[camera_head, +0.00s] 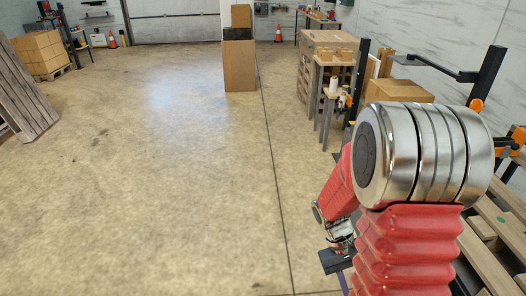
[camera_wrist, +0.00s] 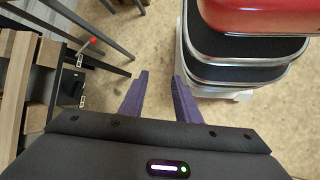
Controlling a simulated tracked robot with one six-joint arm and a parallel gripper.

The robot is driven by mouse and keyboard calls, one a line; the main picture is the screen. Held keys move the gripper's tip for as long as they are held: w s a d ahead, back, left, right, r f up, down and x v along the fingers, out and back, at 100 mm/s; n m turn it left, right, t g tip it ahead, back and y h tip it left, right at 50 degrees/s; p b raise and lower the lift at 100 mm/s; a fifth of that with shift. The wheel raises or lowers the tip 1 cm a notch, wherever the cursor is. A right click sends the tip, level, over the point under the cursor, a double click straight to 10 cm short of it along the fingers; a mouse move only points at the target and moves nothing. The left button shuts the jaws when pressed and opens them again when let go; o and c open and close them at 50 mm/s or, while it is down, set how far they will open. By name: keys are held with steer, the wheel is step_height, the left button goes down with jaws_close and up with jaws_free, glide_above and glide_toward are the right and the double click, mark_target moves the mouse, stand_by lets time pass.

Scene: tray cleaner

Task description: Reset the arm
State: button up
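My arm, red with a large metal joint, fills the right side of the head view and bends down toward the floor. My gripper (camera_wrist: 160,85) shows in the wrist view with two purple fingers spread apart and nothing between them but bare floor. In the head view the gripper (camera_head: 341,268) is mostly hidden behind the arm, with a dark part and a bit of purple low at the picture's bottom.
Wooden pallets (camera_head: 490,262) and a black metal rack (camera_head: 487,75) stand close to the arm at the right. A wooden table (camera_head: 335,68) with items is behind it. A cardboard box stack (camera_head: 239,66) stands mid-back. The floor (camera_head: 150,190) at centre and left is clear.

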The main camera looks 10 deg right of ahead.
steer(key=a+r+n+t+y, duration=0.1)
steer(key=a+r+t, duration=0.4)
steer(key=a+r, duration=0.4)
steer(key=a+r+t+y, duration=0.1)
steer(key=a+r+t, duration=0.5)
steer(key=r, duration=0.9)
steer(key=w+a, duration=0.1)
steer(key=a, duration=0.1)
steer(key=shift+a+r+n+t+y, duration=0.3)
steer(key=shift+a+r+n+y, duration=0.05)
steer(key=shift+a+n+y, duration=0.05)
steer(key=shift+s+d, duration=0.1)
steer(key=shift+d, duration=0.05)
